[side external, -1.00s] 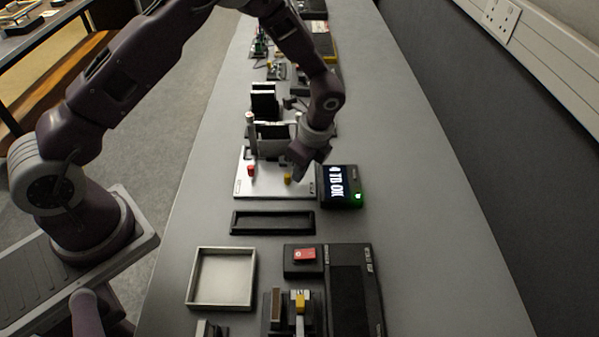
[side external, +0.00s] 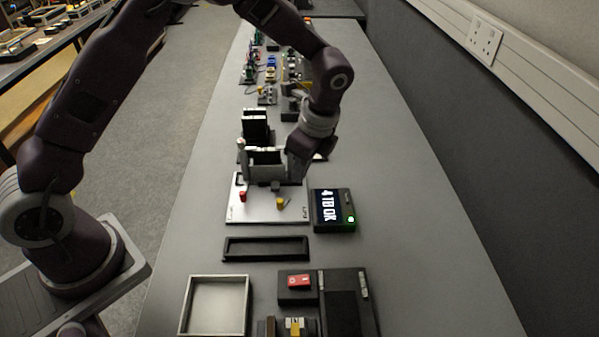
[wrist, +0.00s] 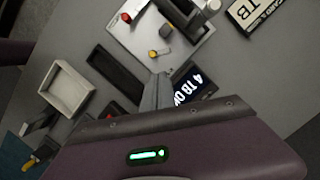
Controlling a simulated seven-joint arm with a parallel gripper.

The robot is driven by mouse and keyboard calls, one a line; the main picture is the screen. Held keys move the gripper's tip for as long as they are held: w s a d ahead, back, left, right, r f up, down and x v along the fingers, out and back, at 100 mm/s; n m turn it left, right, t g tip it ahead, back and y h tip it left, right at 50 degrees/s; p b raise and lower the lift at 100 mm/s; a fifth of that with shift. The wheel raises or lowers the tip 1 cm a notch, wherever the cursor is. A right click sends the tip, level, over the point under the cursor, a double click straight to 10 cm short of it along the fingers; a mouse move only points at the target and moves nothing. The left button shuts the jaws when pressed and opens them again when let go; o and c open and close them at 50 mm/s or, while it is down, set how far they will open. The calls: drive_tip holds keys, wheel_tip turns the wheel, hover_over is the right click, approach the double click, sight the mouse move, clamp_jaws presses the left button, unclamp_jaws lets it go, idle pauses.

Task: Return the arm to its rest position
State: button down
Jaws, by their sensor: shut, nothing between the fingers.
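My gripper (side external: 297,172) is shut and empty, pointing down above the far right part of a silver plate (side external: 240,210). A red knob (side external: 243,196) and a yellow knob (side external: 281,203) stand on the plate, apart from the gripper. In the wrist view the closed fingers (wrist: 156,92) show over the grey table, near a display box. The display box (side external: 333,210) beside the plate reads "4 TB OK" with a green light; its screen also shows in the wrist view (wrist: 195,85), partly hidden by my gripper.
An upright dark holder (side external: 265,163) stands behind the plate near my gripper. Several devices fill the far table. The table's right strip (side external: 430,240) is clear.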

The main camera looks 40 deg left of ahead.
drive_tip(key=s+a+r+n+t+h, duration=0.1)
drive_tip(key=s+a+r+n, duration=0.2)
drive_tip(key=r, duration=0.5)
drive_tip(key=s+r+n+t, duration=0.1)
drive_tip(key=s+r+n, duration=0.2)
drive_tip(key=s+r, duration=0.4)
drive_tip(key=s+r+n+t+h, duration=0.1)
drive_tip(key=s+r+n+t, duration=0.1)
drive_tip(key=s+n, duration=0.3)
drive_tip(key=s+r+n+t, duration=0.2)
drive_tip(key=s+r+n, duration=0.1)
drive_tip(key=s, duration=0.8)
drive_tip(key=shift+a+n+h, duration=0.4)
drive_tip(key=shift+a+n, duration=0.05)
drive_tip(key=shift+n, duration=0.45)
